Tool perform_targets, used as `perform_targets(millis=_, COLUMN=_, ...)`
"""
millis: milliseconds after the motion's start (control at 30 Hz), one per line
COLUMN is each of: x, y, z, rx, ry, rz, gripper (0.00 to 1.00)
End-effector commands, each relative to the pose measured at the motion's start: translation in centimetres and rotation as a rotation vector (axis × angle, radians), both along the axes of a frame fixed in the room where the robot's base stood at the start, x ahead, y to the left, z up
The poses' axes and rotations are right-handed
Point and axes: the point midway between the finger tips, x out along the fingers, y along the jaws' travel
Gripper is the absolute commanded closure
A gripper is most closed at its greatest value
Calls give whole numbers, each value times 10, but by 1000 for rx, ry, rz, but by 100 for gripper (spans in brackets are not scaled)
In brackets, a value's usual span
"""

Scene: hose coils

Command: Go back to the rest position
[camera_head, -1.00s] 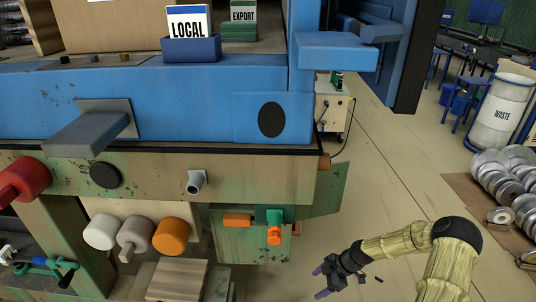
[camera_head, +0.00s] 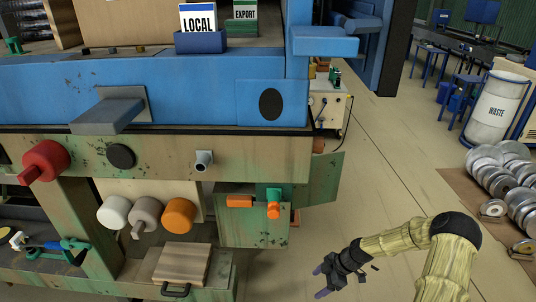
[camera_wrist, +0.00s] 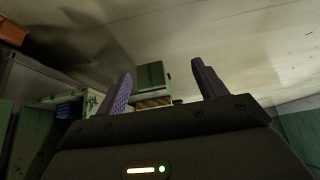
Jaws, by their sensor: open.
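My gripper (camera_head: 326,281) is at the end of my arm at the lower right of the head view, over bare floor and to the right of the green and blue machine. Its two purple fingers also show in the wrist view (camera_wrist: 160,88), spread apart with nothing between them. Nothing is held. Beyond the fingers in the wrist view is a green and white box-like thing (camera_wrist: 152,77), too dim to name.
The blue machine (camera_head: 190,88) fills the left, with red (camera_head: 45,160) and orange (camera_head: 179,215) knobs and an open green panel (camera_head: 322,190). A white waste bin (camera_head: 494,108) and metal discs (camera_head: 508,175) stand at right. Floor (camera_head: 385,160) between is clear.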

Motion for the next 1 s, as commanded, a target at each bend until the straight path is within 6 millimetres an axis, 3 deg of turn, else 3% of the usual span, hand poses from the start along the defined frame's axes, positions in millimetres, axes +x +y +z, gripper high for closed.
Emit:
perform_targets(millis=267, x=-7, y=2, z=20, rx=-59, ry=57, rz=-47, gripper=30)
perform_targets(millis=533, x=-19, y=4, z=55, rx=-155, ry=131, rz=-146, gripper=30)
perform_targets(millis=1000, x=-66, y=9, z=169, rx=-394, ry=234, rz=-609, gripper=30)
